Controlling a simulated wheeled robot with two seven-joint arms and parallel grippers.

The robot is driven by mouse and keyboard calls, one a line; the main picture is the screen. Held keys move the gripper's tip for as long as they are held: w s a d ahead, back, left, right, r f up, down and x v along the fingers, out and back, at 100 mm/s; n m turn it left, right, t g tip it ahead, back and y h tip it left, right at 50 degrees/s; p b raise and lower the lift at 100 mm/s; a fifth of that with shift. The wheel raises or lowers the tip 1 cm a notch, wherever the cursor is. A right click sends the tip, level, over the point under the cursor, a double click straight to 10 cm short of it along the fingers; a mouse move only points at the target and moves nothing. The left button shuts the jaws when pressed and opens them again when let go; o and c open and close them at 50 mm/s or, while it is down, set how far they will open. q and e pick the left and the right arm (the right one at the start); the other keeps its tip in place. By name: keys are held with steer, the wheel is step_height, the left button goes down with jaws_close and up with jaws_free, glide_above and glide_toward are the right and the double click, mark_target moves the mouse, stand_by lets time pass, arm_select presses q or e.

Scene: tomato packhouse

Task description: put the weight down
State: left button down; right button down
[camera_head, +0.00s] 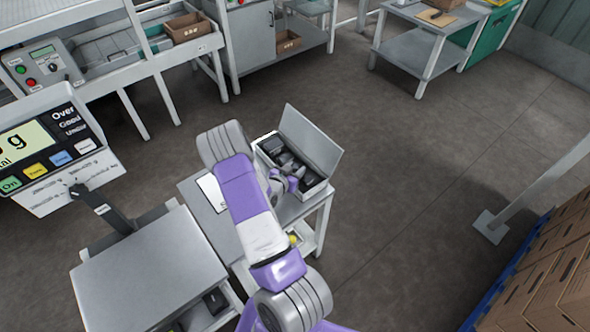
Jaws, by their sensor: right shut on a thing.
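An open grey case (319,190) with its lid (310,139) raised stands on a small grey table (203,207). Dark shapes lie inside the case, too small to tell apart. My right gripper (296,180) is at the case, low over its opening and partly behind my own purple and white arm. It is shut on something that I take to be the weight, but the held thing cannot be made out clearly. Whether it touches the case floor cannot be told. My left gripper is not in view.
A scale with a bare metal platform (152,273) and a tilted display (55,143) stands at left. A white sheet (212,190) lies on the small table. Stacked cardboard boxes (545,280) and a post (535,185) stand at right. Open floor lies between.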

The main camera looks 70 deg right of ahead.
steer(key=shift+f+b, duration=0.3)
steer(key=shift+f, duration=0.05)
steer(key=c, duration=0.9)
jaws_free()
steer(key=shift+a+f, duration=0.1)
steer(key=shift+a, duration=0.1)
steer(key=shift+r+p, duration=0.4)
steer(key=shift+p, duration=0.1)
steer(key=shift+w+a+r+p, duration=0.1)
steer(key=shift+w+r+p, duration=0.05)
steer(key=shift+r+p, duration=0.2)
steer(key=p+v, duration=0.2)
steer(key=v, duration=0.9)
steer(key=shift+a+r, duration=0.15)
steer(key=shift+r, duration=0.1)
